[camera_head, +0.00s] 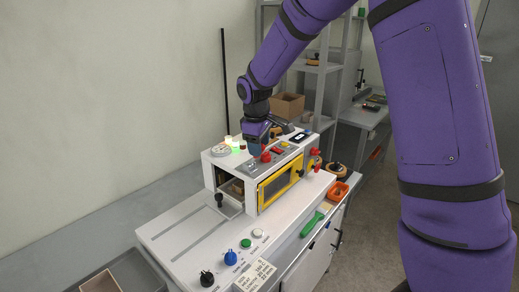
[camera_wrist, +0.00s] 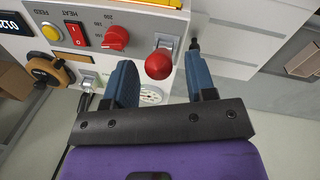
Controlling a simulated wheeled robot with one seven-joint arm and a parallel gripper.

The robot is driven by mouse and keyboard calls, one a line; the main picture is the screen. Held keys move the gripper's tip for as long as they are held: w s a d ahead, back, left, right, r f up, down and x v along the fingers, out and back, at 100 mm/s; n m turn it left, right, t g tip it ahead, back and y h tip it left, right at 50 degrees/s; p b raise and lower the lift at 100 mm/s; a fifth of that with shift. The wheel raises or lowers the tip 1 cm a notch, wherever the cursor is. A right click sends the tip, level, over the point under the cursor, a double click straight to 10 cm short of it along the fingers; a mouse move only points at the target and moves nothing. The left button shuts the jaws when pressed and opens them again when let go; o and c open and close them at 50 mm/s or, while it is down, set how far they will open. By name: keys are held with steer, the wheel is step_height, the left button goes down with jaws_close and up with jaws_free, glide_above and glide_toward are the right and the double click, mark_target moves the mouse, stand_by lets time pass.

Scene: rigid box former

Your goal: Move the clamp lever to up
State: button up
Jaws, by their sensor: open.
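A lever with a red ball knob (camera_wrist: 158,65) stands in a metal slotted plate (camera_wrist: 165,43) on top of the white machine (camera_head: 180,222); no label on it can be read. I take it as the clamp lever. The red ball also shows in the head view (camera_head: 265,157). My gripper (camera_wrist: 160,68) is open, with one blue finger on each side of the ball in the wrist view. Contact with the ball cannot be told. In the head view my gripper (camera_head: 256,146) is low over the machine top, and the lever's shaft is mostly hidden.
A red heat dial (camera_wrist: 115,37), a red rocker switch (camera_wrist: 76,34) and a yellow button (camera_wrist: 50,32) sit beside the lever. A round gauge (camera_head: 220,150) and green lamp (camera_head: 235,148) are close by. A black-knobbed lever (camera_head: 219,199) stands at the machine's front opening.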

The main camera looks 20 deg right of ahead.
steer(key=shift+w+d+f, duration=0.1)
steer(key=shift+f, duration=0.8)
jaws_close()
